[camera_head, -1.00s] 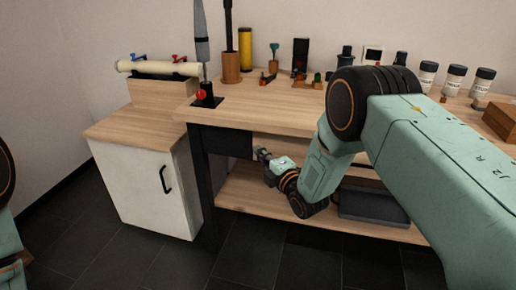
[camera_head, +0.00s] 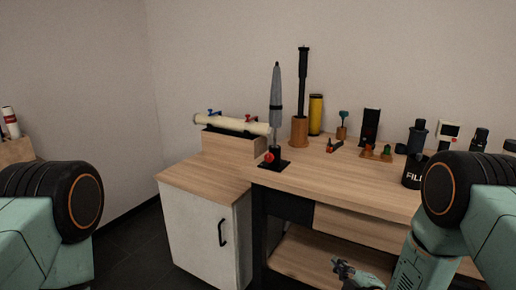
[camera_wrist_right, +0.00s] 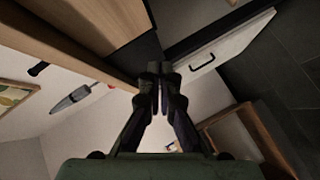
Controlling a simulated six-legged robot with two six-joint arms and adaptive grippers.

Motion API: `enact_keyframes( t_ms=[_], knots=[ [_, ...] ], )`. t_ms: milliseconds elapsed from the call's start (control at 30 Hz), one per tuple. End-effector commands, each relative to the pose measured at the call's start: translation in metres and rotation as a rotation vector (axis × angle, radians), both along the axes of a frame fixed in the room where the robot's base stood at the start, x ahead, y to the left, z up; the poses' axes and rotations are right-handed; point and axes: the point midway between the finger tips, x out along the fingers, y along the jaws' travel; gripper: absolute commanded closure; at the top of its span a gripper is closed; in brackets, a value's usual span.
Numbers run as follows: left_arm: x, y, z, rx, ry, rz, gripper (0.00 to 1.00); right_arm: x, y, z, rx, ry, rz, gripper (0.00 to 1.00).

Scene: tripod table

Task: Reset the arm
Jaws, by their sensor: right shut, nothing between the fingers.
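My right arm comes in from the right edge of the head view, elbow bent. My right gripper (camera_head: 345,270) is low in that view, in front of the open space under the wooden workbench (camera_head: 335,178). In the right wrist view my right gripper (camera_wrist_right: 160,78) has its two dark fingers together with nothing between them. My left arm shows at the left edge of the head view, but its gripper is out of view.
A white cabinet (camera_head: 200,235) with a black handle joins the bench on the left. A folded grey umbrella (camera_head: 276,100) stands on the bench, with a yellow cylinder (camera_head: 315,115) and black container (camera_head: 413,172) further right. Dark floor is open at left.

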Motion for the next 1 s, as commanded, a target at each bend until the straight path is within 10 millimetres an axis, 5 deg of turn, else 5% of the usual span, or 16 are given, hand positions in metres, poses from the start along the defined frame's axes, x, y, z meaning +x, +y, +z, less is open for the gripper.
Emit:
enact_keyframes(
  t_ms=[167, 333, 600, 700, 833, 1000],
  knots=[
    [0.0, 0.0, 0.004, 0.0, 0.0, 0.0, 0.59, -0.072, -0.002, -0.062, 0.32, 0.389, -0.203, 1.0],
    [0.0, 0.0, 0.011, 0.0, 0.0, 0.0, 0.59, -0.173, -0.001, -0.103, 0.567, 0.751, -0.505, 1.0],
    [0.0, 0.0, 0.025, 0.0, 0.0, 0.0, 0.59, -0.341, -0.001, -0.105, 0.702, 1.149, -0.996, 1.0],
    [0.0, 0.0, 0.03, 0.0, 0.0, 0.0, 0.59, -0.382, -0.001, -0.093, 0.676, 1.226, -1.085, 1.0],
    [0.0, 0.0, 0.037, 0.0, 0.0, 0.0, 0.59, -0.41, 0.0, -0.078, 0.632, 1.275, -1.107, 1.0],
    [0.0, 0.0, 0.038, 0.0, 0.0, 0.0, 0.59, -0.408, 0.0, -0.079, 0.631, 1.273, -1.1, 1.0]
  ],
)
